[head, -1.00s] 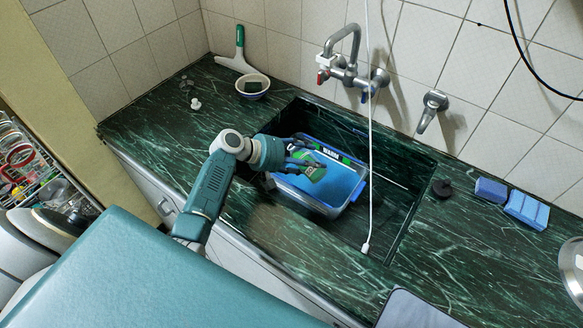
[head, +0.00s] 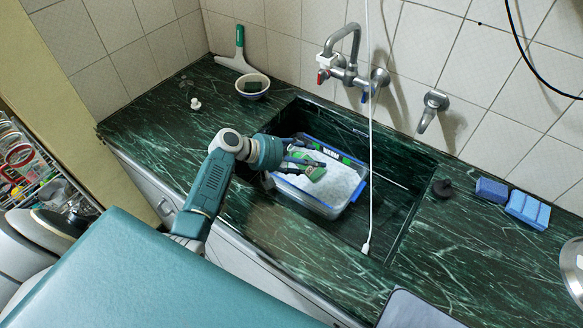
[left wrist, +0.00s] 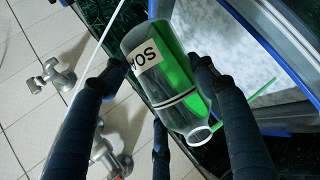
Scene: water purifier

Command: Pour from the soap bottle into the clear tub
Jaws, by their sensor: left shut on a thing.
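The soap bottle (left wrist: 165,75) is clear, with green liquid and a "SOA" label. In the left wrist view it lies tilted between the dark fingers of my left gripper (left wrist: 165,80), which is shut on it. Its open mouth is at the lower right there. In the head view my left gripper (head: 299,158) holds the green bottle (head: 313,173) over the clear tub (head: 304,201). The tub has blue clips and a "WARM" label, and whitish, foamy-looking contents. My right gripper is not in view.
The tub sits in a dark green marble sink (head: 400,205). A white cord (head: 371,150) hangs in front of the tap (head: 350,70). A bowl (head: 252,86) with a sponge stands back left, and blue sponges (head: 527,209) lie at the right.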

